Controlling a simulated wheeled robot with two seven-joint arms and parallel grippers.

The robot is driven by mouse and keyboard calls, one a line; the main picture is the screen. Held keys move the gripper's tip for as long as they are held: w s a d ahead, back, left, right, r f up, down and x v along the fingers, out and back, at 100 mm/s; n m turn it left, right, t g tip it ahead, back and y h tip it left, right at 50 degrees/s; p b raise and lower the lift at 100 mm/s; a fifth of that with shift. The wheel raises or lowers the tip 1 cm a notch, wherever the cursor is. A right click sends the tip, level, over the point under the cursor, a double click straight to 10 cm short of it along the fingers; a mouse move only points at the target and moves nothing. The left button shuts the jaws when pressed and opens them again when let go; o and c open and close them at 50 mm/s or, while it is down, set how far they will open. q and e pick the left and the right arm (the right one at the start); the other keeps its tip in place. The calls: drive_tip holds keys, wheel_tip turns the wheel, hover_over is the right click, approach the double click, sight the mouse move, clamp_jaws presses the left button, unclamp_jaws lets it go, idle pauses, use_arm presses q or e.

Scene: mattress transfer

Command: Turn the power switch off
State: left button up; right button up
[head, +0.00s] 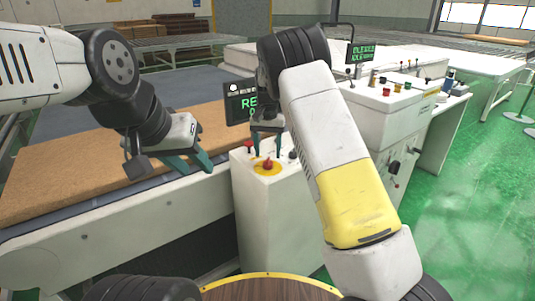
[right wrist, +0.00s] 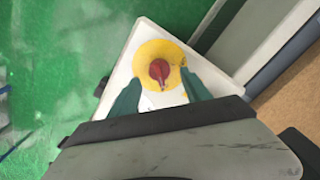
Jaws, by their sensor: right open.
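The power switch (head: 268,166) is a red knob on a yellow round plate, on top of a white control box (head: 250,215) in the head view. In the right wrist view the red knob (right wrist: 159,70) lies between and slightly beyond the fingertips. My right gripper (head: 267,148) points down above the switch with its teal fingers apart, one on each side of the knob; whether they touch it I cannot tell. My left gripper (head: 199,172) hangs over the brown mattress (head: 70,175), with its teal fingers apart and empty.
A dark screen with green text (head: 241,103) stands behind the control box. A larger white console (head: 390,105) with several buttons stands to the right. A white conveyor frame (head: 120,225) carries the mattress. Green floor (head: 470,215) is clear at the right.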

sight(268, 159)
drive_tip(key=shift+f, duration=2)
clamp_jaws()
